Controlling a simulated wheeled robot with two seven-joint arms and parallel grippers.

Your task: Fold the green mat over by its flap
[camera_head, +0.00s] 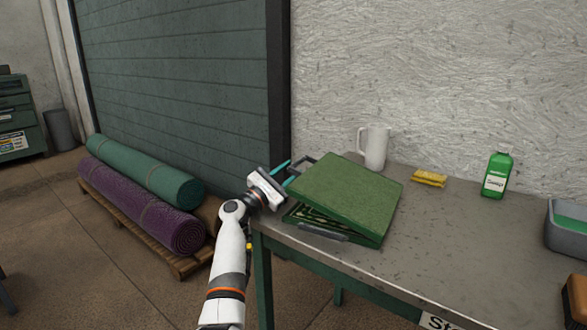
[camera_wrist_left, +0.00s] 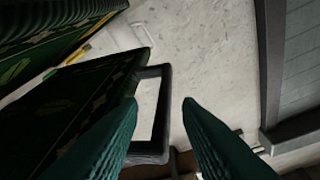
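The green mat (camera_head: 345,190) lies at the left end of the table, its upper half tilted over the lower half with a wedge-shaped gap at the front. A patterned inner face (camera_head: 315,217) shows in the gap. A dark looped handle (camera_head: 303,161) is at the mat's left edge; it also shows in the left wrist view (camera_wrist_left: 147,158). A dark grey bar handle (camera_head: 322,232) is at the front edge. My left gripper (camera_head: 291,169) is beside the left edge, fingers apart, with part of the loop seen between them in the wrist view (camera_wrist_left: 160,101). Contact is unclear.
A grey tub (camera_head: 566,238) is at the right. The table (camera_head: 440,245) is clear right of the mat. Rolled mats (camera_head: 145,210) lie on a floor pallet.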

